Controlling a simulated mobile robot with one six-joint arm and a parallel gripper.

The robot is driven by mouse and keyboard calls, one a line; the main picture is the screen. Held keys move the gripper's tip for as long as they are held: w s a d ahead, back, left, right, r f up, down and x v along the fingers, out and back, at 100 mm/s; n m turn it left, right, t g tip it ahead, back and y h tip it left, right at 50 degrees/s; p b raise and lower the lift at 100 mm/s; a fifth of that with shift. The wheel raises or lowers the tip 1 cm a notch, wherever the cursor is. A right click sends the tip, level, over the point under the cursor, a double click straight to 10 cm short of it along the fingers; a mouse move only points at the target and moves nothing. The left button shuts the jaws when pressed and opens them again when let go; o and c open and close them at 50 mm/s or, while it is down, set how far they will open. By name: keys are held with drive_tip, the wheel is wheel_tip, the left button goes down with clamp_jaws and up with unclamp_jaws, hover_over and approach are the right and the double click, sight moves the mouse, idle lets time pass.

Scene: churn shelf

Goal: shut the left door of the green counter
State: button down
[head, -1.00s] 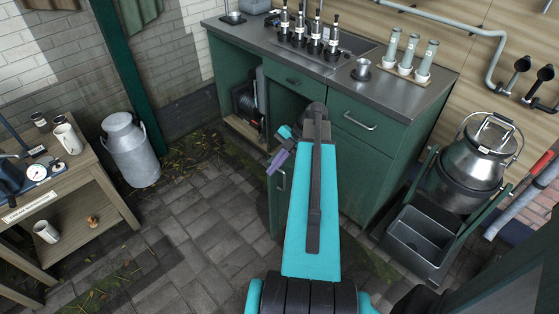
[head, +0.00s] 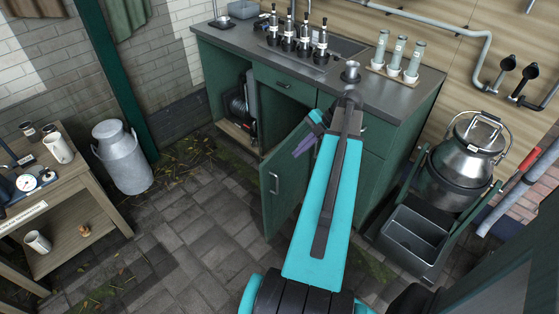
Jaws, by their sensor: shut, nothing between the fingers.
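The green counter (head: 395,150) stands at the back with a grey worktop. Its left door (head: 285,185) is swung open and sticks out toward me, with a pale bar handle (head: 274,182) near its free edge. The open compartment (head: 280,115) shows left of the door. My gripper (head: 297,153), with purple fingers, is shut and empty at the door's upper edge. I cannot tell whether it touches the door. My arm covers the right part of the door and some of the counter front.
Taps (head: 297,40) and glass tubes (head: 396,55) stand on the worktop. A milk can (head: 122,158) and wooden table (head: 85,205) are at left. The paved floor between is clear.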

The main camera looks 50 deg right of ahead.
drive_tip(key=shift+x, duration=1.15)
drive_tip(key=p, duration=0.2)
approach(265, 171)
wheel_tip(265, 171, down, 3)
drive_tip(key=a, duration=0.1)
drive_tip(key=shift+w+a+f+p, duration=0.15)
drive_tip(key=shift+w+p, duration=0.05)
drive_tip(key=shift+w, duration=0.3)
drive_tip(key=shift+w+a+f+p, duration=0.1)
drive_tip(key=shift+w+a+p, duration=0.1)
drive_tip(key=shift+w, duration=0.3)
